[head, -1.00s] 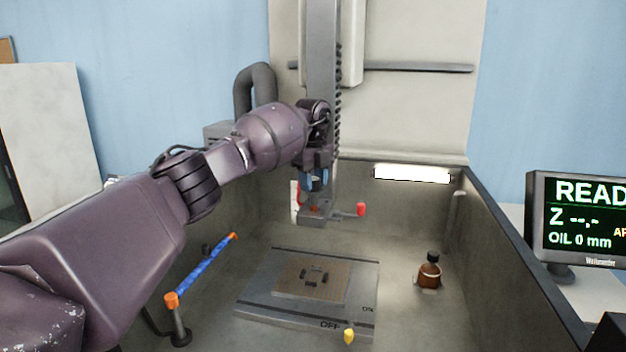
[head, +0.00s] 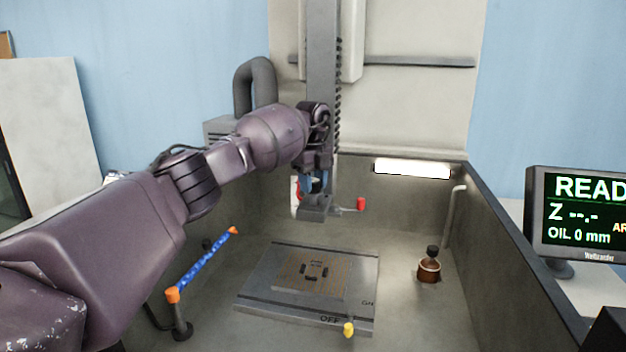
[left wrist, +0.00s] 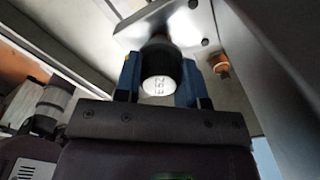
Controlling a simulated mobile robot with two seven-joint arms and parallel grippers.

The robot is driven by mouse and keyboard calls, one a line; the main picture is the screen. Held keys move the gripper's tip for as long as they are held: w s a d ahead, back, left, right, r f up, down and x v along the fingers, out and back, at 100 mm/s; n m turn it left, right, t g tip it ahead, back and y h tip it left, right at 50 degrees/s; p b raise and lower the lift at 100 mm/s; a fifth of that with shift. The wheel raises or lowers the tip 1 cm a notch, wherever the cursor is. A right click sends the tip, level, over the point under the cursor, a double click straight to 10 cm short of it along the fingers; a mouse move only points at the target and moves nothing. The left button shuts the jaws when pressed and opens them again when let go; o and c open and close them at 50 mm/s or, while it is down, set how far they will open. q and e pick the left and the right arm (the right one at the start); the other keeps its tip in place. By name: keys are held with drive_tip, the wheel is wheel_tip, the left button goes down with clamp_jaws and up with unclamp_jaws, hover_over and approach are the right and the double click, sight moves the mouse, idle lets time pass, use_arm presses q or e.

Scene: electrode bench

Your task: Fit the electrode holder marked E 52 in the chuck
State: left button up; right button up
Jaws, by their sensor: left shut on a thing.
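The holder is a dark round piece with a white end face reading E 52. Its far end meets the underside of the chuck block (left wrist: 185,24); I cannot tell how deep it sits. In the head view the holder is mostly hidden. My right gripper is not in view.
Below, a grey plate (head: 258,290) marked ON and OFF, with a yellow-tipped lever (head: 348,330), carries a workpiece (head: 315,283). A blue hose with orange ends (head: 202,264) is on the left, a brown bottle (head: 429,268) on the right. Tank walls surround them.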

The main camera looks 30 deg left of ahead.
use_arm(q)
drive_tip(key=shift+f, duration=0.3)
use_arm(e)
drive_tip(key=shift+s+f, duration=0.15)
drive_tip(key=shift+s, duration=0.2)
use_arm(q)
drive_tip(key=shift+f, duration=0.25)
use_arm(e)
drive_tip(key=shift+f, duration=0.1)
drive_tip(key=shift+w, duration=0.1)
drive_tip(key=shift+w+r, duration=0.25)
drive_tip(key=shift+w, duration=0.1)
use_arm(q)
drive_tip(key=shift+f, duration=0.2)
drive_tip(key=shift+f, duration=0.7)
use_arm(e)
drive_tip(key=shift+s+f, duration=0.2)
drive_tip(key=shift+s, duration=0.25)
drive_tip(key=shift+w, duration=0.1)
use_arm(q)
drive_tip(key=o, duration=1.3)
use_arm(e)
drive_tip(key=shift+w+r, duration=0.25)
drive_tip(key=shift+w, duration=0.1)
